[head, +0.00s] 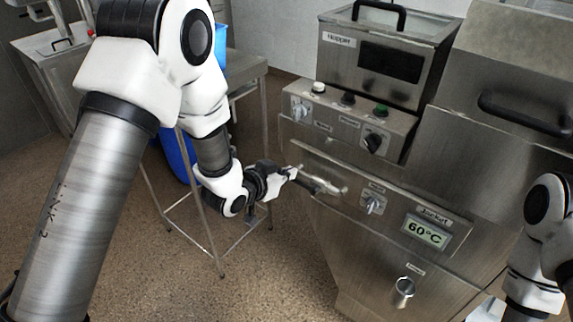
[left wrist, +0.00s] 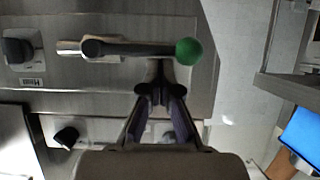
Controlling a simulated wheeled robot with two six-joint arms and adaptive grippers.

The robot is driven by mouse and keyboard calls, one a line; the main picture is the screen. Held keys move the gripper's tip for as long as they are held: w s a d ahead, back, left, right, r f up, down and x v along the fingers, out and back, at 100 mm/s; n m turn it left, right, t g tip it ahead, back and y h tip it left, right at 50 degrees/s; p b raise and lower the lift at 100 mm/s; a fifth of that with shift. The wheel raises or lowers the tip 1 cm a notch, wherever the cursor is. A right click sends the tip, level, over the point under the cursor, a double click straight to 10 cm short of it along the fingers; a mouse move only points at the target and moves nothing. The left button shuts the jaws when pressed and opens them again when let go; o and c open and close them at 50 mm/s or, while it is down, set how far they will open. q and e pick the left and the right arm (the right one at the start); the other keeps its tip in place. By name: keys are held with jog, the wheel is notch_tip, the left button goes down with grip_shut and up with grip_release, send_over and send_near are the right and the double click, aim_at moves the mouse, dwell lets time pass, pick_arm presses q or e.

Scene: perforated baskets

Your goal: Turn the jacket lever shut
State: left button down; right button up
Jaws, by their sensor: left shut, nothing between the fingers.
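The lever (left wrist: 140,49) shows in the left wrist view as a dark rod with a green ball (left wrist: 188,51) at its right end and a round pivot at its left end. I take it for the jacket lever. My left gripper (left wrist: 160,84) is shut and empty, with its fingertips right beside the rod near the ball; I cannot tell whether they touch. In the head view, my left gripper (head: 325,184) is at the left part of the front panel marked Jacket (head: 434,214), where the green ball cannot be made out. My right gripper is out of view.
A display (head: 426,231) reads 60°C, with a knob (head: 374,204) left of it. The hopper (head: 385,58) stands above a control box (head: 346,118) with knobs and buttons. A metal-legged stand (head: 214,236) and a blue bin (head: 178,158) are on the left. Floor between is clear.

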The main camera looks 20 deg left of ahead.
pick_arm(q)
jog(key=shift+d, duration=0.1)
jog(key=shift+a+f+n+h, duration=0.2)
jog(key=shift+f+n+h, duration=0.1)
jog(key=shift+n, duration=0.1)
dwell(0.4)
jog(key=s+d+f+n+h+b, duration=0.1)
jog(key=d+f+n+h+b, duration=0.2)
jog(key=f+n+h+b, duration=0.2)
notch_tip(320, 180, down, 4)
jog(key=n+h, duration=0.2)
jog(key=n, duration=0.4)
jog(key=shift+s+d+b, duration=0.15)
jog(key=shift+d+b, duration=0.15)
jog(key=shift+d, duration=0.15)
dwell(0.4)
dwell(0.4)
